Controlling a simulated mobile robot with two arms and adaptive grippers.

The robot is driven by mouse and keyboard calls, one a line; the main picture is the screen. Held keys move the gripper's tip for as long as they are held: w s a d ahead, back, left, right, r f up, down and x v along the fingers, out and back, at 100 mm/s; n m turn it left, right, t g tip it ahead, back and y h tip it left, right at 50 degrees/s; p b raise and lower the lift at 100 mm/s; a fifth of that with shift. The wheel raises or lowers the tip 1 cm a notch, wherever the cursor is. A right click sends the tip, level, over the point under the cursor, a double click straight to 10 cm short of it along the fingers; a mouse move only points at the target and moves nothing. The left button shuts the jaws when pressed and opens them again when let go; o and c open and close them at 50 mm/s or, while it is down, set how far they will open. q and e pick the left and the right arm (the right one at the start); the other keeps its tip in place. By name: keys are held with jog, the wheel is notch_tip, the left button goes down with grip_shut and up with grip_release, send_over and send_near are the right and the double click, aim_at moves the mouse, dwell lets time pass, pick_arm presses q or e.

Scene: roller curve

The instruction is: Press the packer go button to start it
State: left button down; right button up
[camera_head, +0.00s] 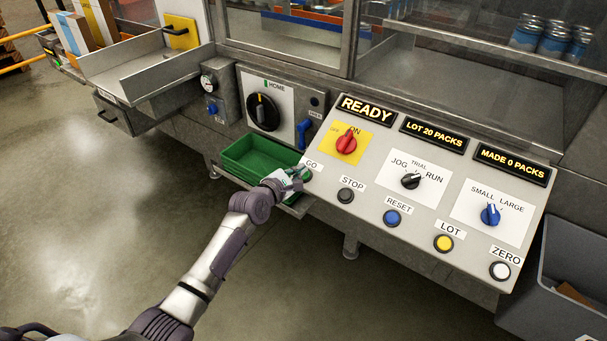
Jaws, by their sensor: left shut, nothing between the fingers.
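The packer's sloped control panel (378,222) fills the right middle of the head view. The GO label (311,164) is at its left edge. My left gripper (302,174) is shut and empty, with its tips at the spot just below that label. The GO button itself is hidden behind the gripper, and I cannot tell whether the tips touch it. The display above reads READY (366,109). The red switch (346,142) on the yellow plate points toward ON. My right gripper is not in view.
The STOP button (345,196) is close to the right of my gripper, then the blue RESET (392,217), yellow LOT (443,243) and white ZERO (500,271) buttons. A green tray (243,160) lies behind my gripper. A grey bin (560,300) stands at the lower right.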

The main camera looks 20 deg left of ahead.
pick_arm(q)
jog(key=shift+f, duration=0.15)
jog(key=shift+w+f, duration=0.2)
jog(key=shift+f, duration=0.05)
jog(key=shift+w+d+f+b, duration=0.2)
jog(key=shift+f+b, duration=0.2)
jog(key=shift+b, duration=0.2)
dwell(0.5)
dwell(0.3)
jog(key=shift+s+a+r+p, duration=0.2)
jog(key=shift+s+r+p, duration=0.25)
jog(key=shift+r+p, duration=0.5)
jog(key=shift+f, duration=0.2)
jog(key=r+p, duration=0.1)
jog(key=p, duration=0.1)
jog(key=s+r+p, duration=0.1)
jog(key=r+p, duration=0.1)
jog(key=s+a+r+p, duration=0.1)
jog(key=p, duration=0.1)
jog(key=shift+s+r, duration=0.15)
jog(key=shift+r, duration=0.05)
